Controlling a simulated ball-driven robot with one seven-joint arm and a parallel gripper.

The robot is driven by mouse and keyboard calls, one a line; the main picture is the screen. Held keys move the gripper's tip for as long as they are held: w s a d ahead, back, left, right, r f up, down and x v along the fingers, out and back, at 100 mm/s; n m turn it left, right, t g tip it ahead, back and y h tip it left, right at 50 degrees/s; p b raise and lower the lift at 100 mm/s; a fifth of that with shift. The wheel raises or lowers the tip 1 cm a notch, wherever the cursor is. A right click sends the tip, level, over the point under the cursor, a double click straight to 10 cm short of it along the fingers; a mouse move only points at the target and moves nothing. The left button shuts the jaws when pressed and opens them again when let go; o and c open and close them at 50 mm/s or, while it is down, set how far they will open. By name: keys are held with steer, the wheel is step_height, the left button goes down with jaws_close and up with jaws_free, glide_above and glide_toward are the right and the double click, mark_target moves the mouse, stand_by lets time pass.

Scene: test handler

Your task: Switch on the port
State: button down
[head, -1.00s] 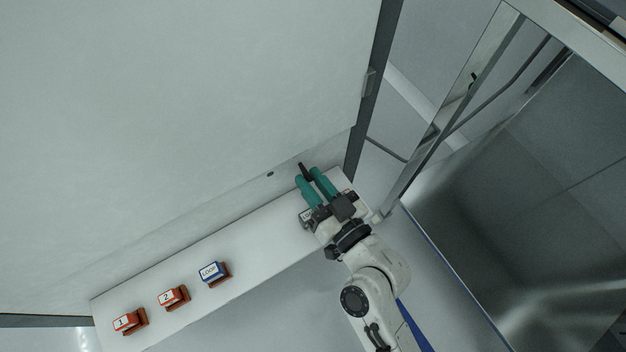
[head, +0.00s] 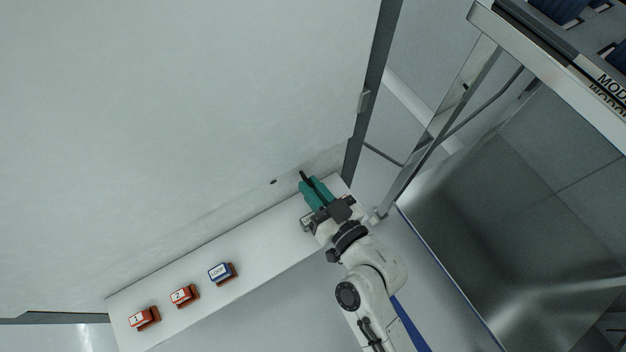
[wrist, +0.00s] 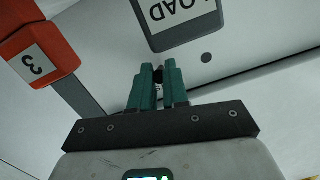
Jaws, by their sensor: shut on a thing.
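My gripper (head: 311,184) has teal fingers and is shut on a small dark lever (head: 303,175) at the right end of a white ledge, by the pale panel. In the wrist view the fingers (wrist: 158,72) are close together with the dark lever (wrist: 158,76) between their tips. The lever's base is hidden by the fingers. A grey-framed plate marked LOAD (wrist: 180,14) lies just beyond the fingertips in the wrist view. I cannot make out a label for the port itself.
Red blocks marked 1 (head: 137,320) and 2 (head: 180,296) and a blue-labelled block (head: 220,271) stand on the white ledge (head: 270,237). A red block marked 3 (wrist: 40,58) is left in the wrist view. A metal frame (head: 440,130) stands at right.

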steer(key=shift+r+g+h+p, duration=1.25)
steer(key=shift+g+p, duration=0.45)
steer(key=shift+p, duration=5.75)
steer(key=p, duration=0.3)
steer(key=shift+w+r+g+h, duration=0.1)
steer(key=shift+g+h, duration=0.15)
steer(key=shift+g, duration=0.15)
steer(key=shift+p, duration=0.55)
steer(key=shift+a+g+h+p, duration=0.1)
steer(key=shift+g+h+p, duration=0.2)
steer(key=shift+p, duration=0.55)
steer(key=c, duration=1.1)
jaws_free()
steer(key=p+v, duration=0.1)
steer(key=v, duration=0.9)
steer(key=shift+d+r+p, duration=0.2)
steer(key=shift+d+p, duration=0.05)
steer(key=shift+p, duration=0.05)
